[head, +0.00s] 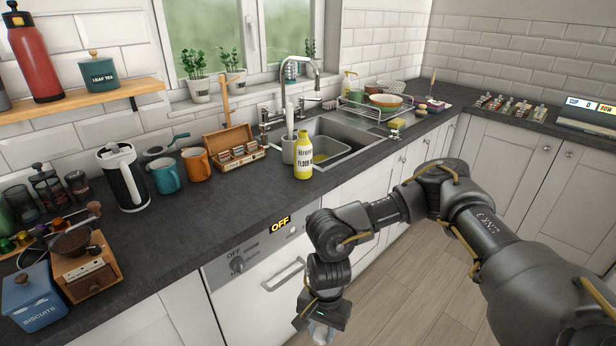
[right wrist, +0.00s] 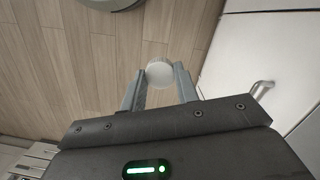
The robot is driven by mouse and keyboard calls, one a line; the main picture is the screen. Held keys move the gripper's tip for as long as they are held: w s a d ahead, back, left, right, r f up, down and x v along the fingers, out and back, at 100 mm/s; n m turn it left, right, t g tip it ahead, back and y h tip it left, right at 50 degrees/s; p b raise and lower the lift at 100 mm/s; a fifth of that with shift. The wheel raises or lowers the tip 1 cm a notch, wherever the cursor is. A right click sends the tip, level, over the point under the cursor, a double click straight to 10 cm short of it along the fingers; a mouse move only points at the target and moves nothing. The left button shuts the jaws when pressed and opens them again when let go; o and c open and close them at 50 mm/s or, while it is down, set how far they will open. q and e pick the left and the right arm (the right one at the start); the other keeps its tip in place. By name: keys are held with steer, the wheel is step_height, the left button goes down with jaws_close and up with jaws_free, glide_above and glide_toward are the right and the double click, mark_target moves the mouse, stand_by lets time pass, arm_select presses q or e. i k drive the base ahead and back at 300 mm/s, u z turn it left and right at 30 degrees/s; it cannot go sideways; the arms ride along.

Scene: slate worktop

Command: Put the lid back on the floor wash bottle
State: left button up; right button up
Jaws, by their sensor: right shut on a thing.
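The floor wash bottle (head: 303,163) is yellow with a pale label and stands upright on the worktop, just in front of the sink. No lid shows on its narrow top. My right gripper (right wrist: 158,86) is shut on a round white lid (right wrist: 159,72) with a ridged side, held between its fingertips over the floor. In the head view my right gripper (head: 318,331) hangs low at the bottom edge, in front of the cabinet fronts and below the worktop, well under the bottle. The lid is hard to make out there. My left gripper is not in view.
The sink (head: 335,142) lies behind the bottle. A wooden tea box (head: 234,148), an orange mug (head: 196,164) and a teal mug (head: 164,175) stand to its left. The worktop (head: 215,215) in front of them is clear. A dishwasher handle (head: 284,274) sticks out below the edge.

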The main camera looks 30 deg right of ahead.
mark_target(302, 148)
steer(key=k, duration=0.35)
steer(key=z, duration=2.35)
steer(key=i, duration=3)
steer(key=u, duration=3.5)
